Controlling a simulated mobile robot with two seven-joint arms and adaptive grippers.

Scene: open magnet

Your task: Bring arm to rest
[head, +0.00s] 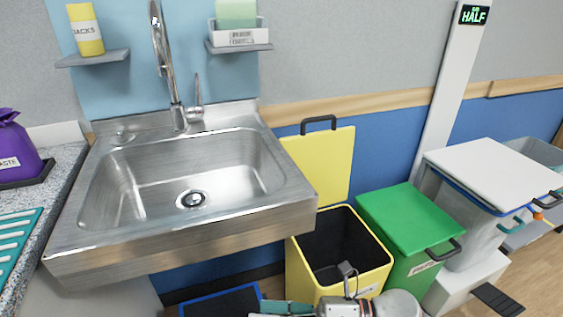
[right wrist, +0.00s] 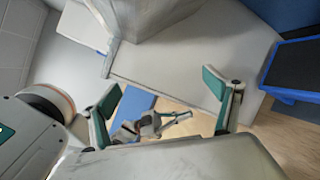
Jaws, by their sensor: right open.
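My right gripper (head: 285,308) shows at the bottom edge of the head view, partly cut off, below the sink and in front of the open yellow bin (head: 375,250). In the right wrist view its two teal-padded fingers (right wrist: 160,94) are spread wide, with nothing held between them. My left gripper does not show in the head view. In the right wrist view a small grey and dark jointed part (right wrist: 150,126) shows beyond the fingers; I cannot tell what it is.
A steel sink (head: 150,215) fills the left. The yellow bin's lid (head: 325,165) stands raised against the wall. A closed green bin (head: 412,225) and a white-lidded bin (head: 490,172) stand to the right. A blue-edged dark bin (head: 220,303) lies low below the sink.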

